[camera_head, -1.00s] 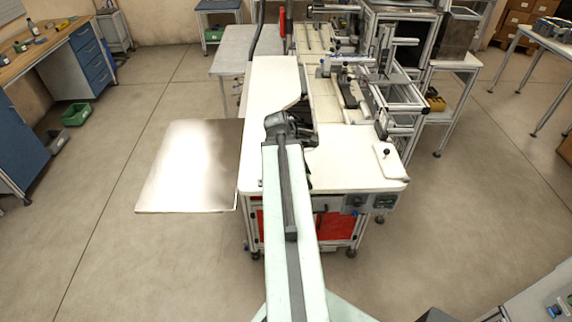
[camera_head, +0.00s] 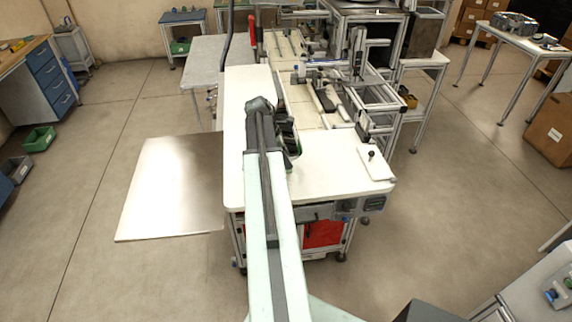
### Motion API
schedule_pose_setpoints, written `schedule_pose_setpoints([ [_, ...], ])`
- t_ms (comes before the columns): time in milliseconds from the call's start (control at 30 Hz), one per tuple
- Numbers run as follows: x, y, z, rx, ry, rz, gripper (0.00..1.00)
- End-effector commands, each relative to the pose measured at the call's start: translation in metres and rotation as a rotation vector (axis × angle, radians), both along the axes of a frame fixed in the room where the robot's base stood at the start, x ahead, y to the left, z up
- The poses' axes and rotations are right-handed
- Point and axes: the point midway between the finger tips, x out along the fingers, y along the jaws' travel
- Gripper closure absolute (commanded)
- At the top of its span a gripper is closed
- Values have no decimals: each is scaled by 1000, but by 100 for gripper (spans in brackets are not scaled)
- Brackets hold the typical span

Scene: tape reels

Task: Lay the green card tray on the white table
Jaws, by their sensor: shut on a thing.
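My gripper (camera_head: 284,138) is above the white machine table (camera_head: 345,167), near the middle of its front part. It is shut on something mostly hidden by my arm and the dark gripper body. A thin green edge (camera_head: 299,146) shows at its right side, which fits the green card tray. Whether the tray touches the tabletop is not clear. Two other pale tables show: one behind at the left (camera_head: 207,62) and one at the back right (camera_head: 490,33), which carries a grey device.
Rails and aluminium frames (camera_head: 350,100) fill the back of the machine table. A small white plate with a black knob (camera_head: 377,165) lies at its front right. A shiny metal sheet (camera_head: 170,185) juts out at its left. The tabletop's front is mostly clear.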

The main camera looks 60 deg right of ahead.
Motion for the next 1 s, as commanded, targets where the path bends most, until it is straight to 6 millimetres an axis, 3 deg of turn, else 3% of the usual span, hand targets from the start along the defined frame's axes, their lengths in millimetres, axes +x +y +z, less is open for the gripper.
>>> schedule_pose_setpoints([
  [200,-10,-5,-37,0,0,-17,100],
  [600,-14,-8,-39,0,0,-24,100],
  [633,-14,-8,-38,0,0,-24,48],
  [700,-15,-8,-37,0,0,-25,32],
  [1000,-15,-8,-37,0,0,-26,32],
])
